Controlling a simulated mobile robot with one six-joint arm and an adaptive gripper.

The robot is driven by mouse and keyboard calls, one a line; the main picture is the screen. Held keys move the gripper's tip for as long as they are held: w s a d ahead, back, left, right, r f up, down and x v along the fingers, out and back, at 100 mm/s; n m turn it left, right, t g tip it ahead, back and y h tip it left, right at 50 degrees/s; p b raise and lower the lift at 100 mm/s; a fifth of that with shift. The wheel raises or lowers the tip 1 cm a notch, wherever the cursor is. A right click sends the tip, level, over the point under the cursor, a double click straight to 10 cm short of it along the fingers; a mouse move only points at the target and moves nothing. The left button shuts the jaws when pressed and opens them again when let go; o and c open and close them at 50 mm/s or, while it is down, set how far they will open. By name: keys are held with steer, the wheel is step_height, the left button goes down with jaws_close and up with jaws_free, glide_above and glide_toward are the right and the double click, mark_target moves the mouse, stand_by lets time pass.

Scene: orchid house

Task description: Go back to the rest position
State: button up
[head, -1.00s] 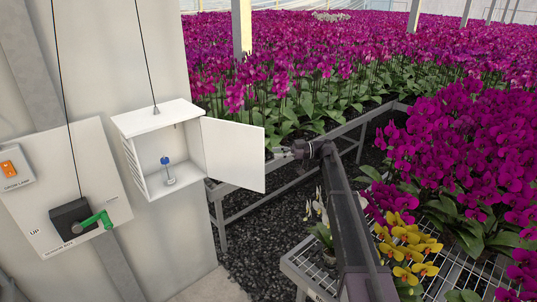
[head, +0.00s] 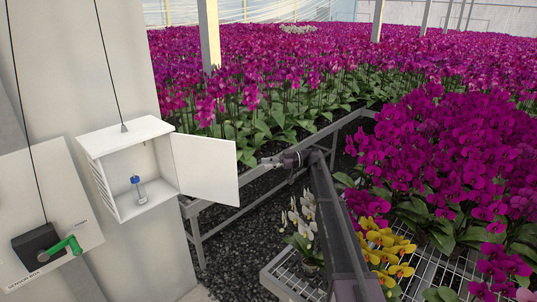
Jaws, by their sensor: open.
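My gripper (head: 268,162) is in the head view, at the end of my dark arm, just right of the open door of a white box. It is small in the picture and holds nothing that I can see. The arm reaches up from the bottom, right of the middle. The white box (head: 98,146) hangs on a cord in front of the pale wall. Its door (head: 207,168) stands wide open to the right. A small clear vial with a blue cap (head: 137,188) stands upright inside the box.
A panel with a black box and green crank (head: 68,245) is at the left. A mesh bench (head: 285,262) at lower right bears white orchids (head: 303,218), yellow orchids (head: 385,245) and magenta ones (head: 450,150). A metal bench rail (head: 262,180) runs behind my gripper. Dark gravel (head: 245,245) lies between.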

steer(key=s+d+f+m+t+h+b, duration=0.1)
steer(key=s+d+f+m+h, duration=0.1)
steer(key=s+f+m+h, duration=0.25)
steer(key=s+d+f+m+t+h+b, duration=0.1)
steer(key=s+d+f+m, duration=0.15)
steer(key=s+f, duration=0.45)
steer(key=s+d+f+m+t+h+b, duration=0.1)
steer(key=s+f+m+h, duration=0.3)
steer(key=s, duration=0.3)
steer(key=s+d+f+m+h+b, duration=0.1)
steer(key=s+d+f+m+h, duration=0.3)
steer(key=s+d, duration=0.3)
steer(key=s+d+f+m+t+h+b, duration=0.1)
steer(key=s+d+f+m+h, duration=0.3)
steer(key=s, duration=0.6)
steer(key=d+f+m+b, duration=0.1)
steer(key=d, duration=0.1)
steer(key=shift+s+d+f+m, duration=0.2)
steer(key=shift+s+d+m, duration=0.1)
steer(key=shift+d+m, duration=0.1)
